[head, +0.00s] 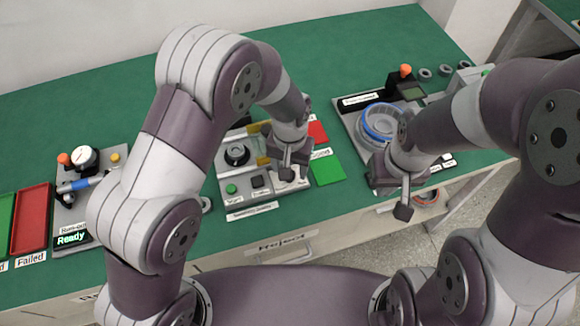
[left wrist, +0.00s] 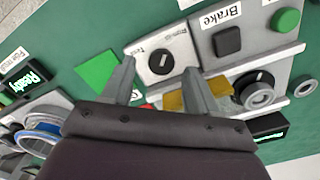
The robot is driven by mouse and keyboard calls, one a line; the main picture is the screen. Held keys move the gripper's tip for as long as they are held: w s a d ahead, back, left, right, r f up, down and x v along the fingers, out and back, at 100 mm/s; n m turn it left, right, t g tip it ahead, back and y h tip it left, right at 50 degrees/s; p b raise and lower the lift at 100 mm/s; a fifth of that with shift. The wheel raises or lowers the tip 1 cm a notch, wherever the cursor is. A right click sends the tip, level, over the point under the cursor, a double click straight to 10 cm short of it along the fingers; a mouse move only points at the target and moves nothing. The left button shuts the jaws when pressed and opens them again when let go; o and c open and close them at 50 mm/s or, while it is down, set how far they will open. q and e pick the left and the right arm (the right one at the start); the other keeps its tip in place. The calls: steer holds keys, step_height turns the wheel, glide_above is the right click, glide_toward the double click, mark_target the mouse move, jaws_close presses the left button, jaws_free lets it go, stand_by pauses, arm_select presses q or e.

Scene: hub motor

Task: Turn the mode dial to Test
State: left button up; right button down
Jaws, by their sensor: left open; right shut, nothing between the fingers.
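The mode dial (left wrist: 160,61) is a small black round knob with a light pointer line on a pale panel, seen in the left wrist view. The word Test (left wrist: 138,51) is at its left edge, and a second, hard-to-read label lies to the upper right. The pointer's exact setting is too small to tell. My left gripper (left wrist: 159,66) is open, its fingers on either side of the dial in the picture; contact cannot be told. In the head view my left gripper (head: 288,168) hides the dial. My right gripper (head: 403,211) is shut and empty near the table's front edge.
A black Brake button (left wrist: 228,41) and a green button (left wrist: 286,20) sit beside the dial. A green pad (head: 327,169), blue ring (head: 379,121) and red tray (head: 31,218) stand around.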

arm_select(q)
steer(key=shift+s+a+f, duration=0.2)
steer(key=shift+s+f, duration=0.05)
steer(key=shift+f, duration=0.5)
steer(key=shift+w+d, duration=0.1)
steer(key=c, duration=1)
steer(key=shift+c, duration=0.2)
